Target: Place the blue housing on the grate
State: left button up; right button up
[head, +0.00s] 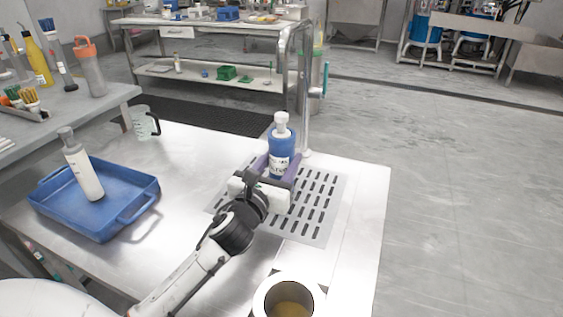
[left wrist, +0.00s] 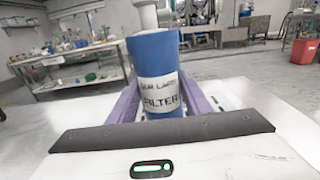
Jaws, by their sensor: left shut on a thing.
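The blue housing (head: 281,148) is a blue cylinder with a white top and a white label reading FILTER. It stands upright at the far part of the slotted metal grate (head: 318,205). My left gripper (head: 276,168) is shut on it, with a purple finger on each side. In the left wrist view the blue housing (left wrist: 155,62) sits between the purple fingers of my left gripper (left wrist: 158,98). Its lower end is hidden by the gripper, so I cannot tell whether it touches the grate. My right gripper is not in view.
A metal tap post (head: 306,100) rises just behind the housing. A blue tray (head: 133,212) with a white bottle (head: 84,170) lies at the left. A clear jug (head: 143,123) stands at the table's back left. A round container (head: 289,297) is at the front. The right part of the grate is bare.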

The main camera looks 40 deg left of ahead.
pick_arm(q)
jog(key=o, duration=1.2)
jog(key=shift+f, duration=0.1)
jog(key=shift+r, duration=0.2)
jog(key=v, duration=1.2)
jog(key=shift+s, duration=0.1)
